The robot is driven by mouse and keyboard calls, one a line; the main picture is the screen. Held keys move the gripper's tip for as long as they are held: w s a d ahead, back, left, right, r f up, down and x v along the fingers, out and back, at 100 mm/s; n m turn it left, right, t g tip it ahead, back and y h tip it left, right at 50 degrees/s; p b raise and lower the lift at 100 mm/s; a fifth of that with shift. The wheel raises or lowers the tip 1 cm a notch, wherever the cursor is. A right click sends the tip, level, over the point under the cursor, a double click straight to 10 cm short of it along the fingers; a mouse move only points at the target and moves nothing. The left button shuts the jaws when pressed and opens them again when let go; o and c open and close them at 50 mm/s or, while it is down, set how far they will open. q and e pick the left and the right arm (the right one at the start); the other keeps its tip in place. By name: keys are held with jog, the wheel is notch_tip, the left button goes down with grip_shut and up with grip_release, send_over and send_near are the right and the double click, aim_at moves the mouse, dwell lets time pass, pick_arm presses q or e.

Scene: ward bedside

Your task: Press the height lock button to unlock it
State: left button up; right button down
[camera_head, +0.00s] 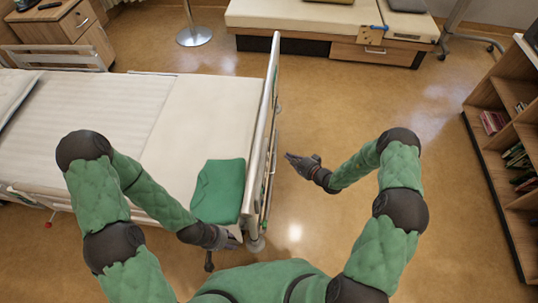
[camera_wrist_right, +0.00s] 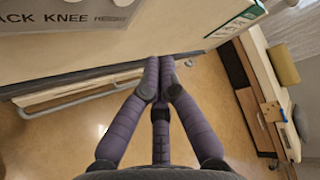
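The bed's control panel (camera_wrist_right: 60,18) shows at the top left of the right wrist view, with the printed words "ACK", "KNEE" and "HEIGHT". The height label (camera_wrist_right: 110,18) is small, and I cannot make out a lock button there. My right gripper (camera_wrist_right: 160,62) has its fingertips together with nothing between them, below and right of the label; they look apart from the panel, though depth is hard to judge. In the head view my right gripper (camera_head: 288,158) is right of the footboard (camera_head: 267,120). My left gripper (camera_head: 232,242) is low by the bed's near corner; its fingers are unclear.
The bed (camera_head: 150,125) fills the left, with a green folded cloth (camera_head: 218,190) at its foot end. A wooden shelf (camera_head: 490,150) stands at the right and a bench (camera_head: 330,45) at the back.

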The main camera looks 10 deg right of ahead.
jog(key=s+d+r, duration=0.2)
jog(key=d, duration=0.5)
jog(key=shift+d+p, duration=0.3)
jog(key=shift+s+a, duration=0.1)
jog(key=shift+a, duration=0.05)
jog(key=s+a+f+n+g+y, duration=0.2)
jog(key=s+a+f+n+g, duration=0.2)
jog(key=s+a+g, duration=0.75)
jog(key=s+a+n+h, duration=0.2)
jog(key=s+n, duration=0.2)
jog(key=s, duration=0.4)
jog(key=s+a+n+h, duration=0.3)
jog(key=s+n, duration=0.2)
jog(key=s, duration=0.3)
jog(key=shift+s+a+r+h, duration=0.15)
jog(key=shift+s+h, duration=0.05)
jog(key=shift+h, duration=0.1)
